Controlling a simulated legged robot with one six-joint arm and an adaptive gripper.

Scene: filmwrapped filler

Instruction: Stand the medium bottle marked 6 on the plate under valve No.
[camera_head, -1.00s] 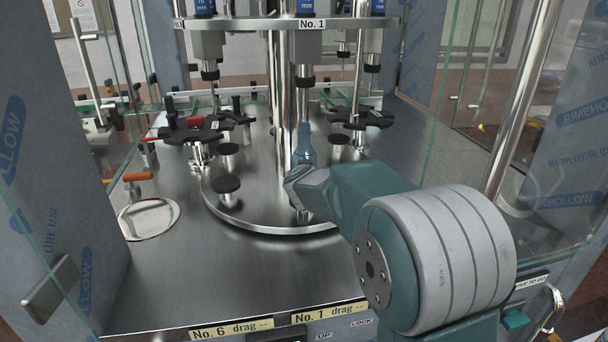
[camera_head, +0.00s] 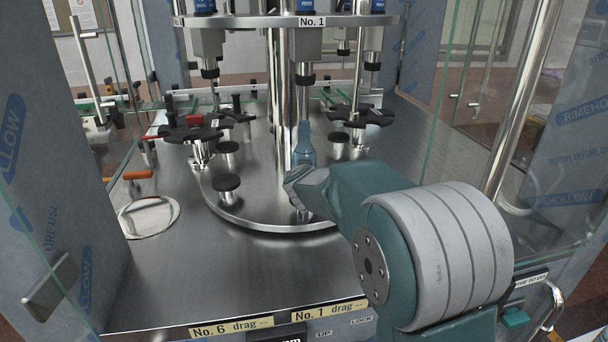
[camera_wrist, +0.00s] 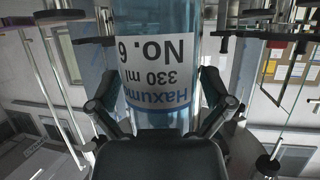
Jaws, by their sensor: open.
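The bottle (camera_head: 304,150) is translucent blue with a narrow neck and stands upright below the nozzle of valve No. 1 (camera_head: 305,72). Its label reads No. 6 and 330 ml, upside down in the wrist view (camera_wrist: 160,65). My gripper (camera_head: 300,182) is at its lower part in the head view. In the wrist view my open fingers (camera_wrist: 160,105) are on either side of the bottle, close to it. My gripper hides the bottle's base, so I cannot tell how it sits on the plate beneath.
Empty round black plates (camera_head: 226,183) stand to the left on the round steel platform. Black star-shaped knobs (camera_head: 195,134) stand at left and right behind. Glass panels and a steel post (camera_head: 520,110) flank the arm.

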